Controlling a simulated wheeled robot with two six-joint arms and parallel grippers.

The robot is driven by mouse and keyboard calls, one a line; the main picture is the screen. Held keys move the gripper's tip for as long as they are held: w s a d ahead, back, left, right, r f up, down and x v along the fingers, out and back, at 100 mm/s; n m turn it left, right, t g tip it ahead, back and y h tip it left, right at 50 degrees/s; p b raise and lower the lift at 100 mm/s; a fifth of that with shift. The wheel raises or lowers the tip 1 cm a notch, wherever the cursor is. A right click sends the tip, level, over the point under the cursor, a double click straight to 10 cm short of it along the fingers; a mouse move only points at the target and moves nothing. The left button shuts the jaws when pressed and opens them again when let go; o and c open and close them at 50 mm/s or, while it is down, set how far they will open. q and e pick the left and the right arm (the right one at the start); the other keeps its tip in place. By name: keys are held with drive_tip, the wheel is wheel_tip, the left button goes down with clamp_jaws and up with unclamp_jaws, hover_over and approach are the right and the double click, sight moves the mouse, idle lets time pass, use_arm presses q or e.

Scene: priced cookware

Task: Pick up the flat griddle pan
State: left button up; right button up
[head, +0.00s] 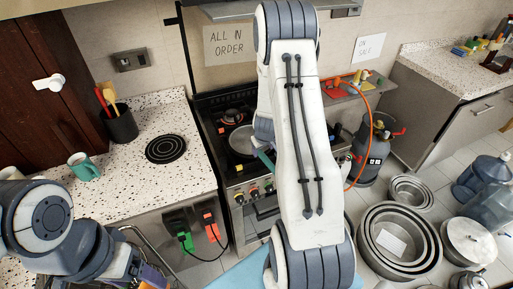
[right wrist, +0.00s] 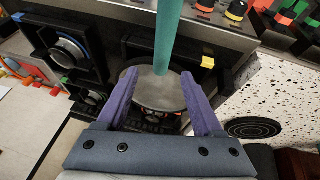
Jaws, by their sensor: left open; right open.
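The flat griddle pan is a grey round plate (head: 240,141) with a teal handle (head: 267,160), on the stove and partly hidden by my right arm in the head view. In the right wrist view its plate (right wrist: 150,92) lies beyond my right gripper (right wrist: 159,74). The open purple fingers appear on either side of the plate, with its teal handle (right wrist: 168,35) running up between them. I cannot tell whether they touch it. My left gripper (head: 150,277) is open, low at the left, partly cut off and far from the pan.
A speckled counter (head: 190,190) on the left holds a teal mug (head: 84,166), a utensil pot (head: 120,123) and a black trivet (head: 166,149). Metal basins (head: 440,250) stand on the floor at right.

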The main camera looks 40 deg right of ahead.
sight(262, 154)
drive_tip(key=shift+w+d+f, duration=0.15)
drive_tip(key=shift+w+f, duration=0.05)
drive_tip(key=shift+f, duration=0.4)
drive_tip(key=p+x, duration=0.1)
drive_tip(key=x, duration=0.2)
drive_tip(key=shift+w+f+p, duration=0.25)
drive_tip(key=shift+f+p, duration=0.05)
drive_tip(key=shift+p, duration=0.1)
drive_tip(key=shift+w+d+f, duration=0.15)
drive_tip(key=shift+w+f, duration=0.1)
drive_tip(key=shift+f, duration=0.4)
clamp_jaws()
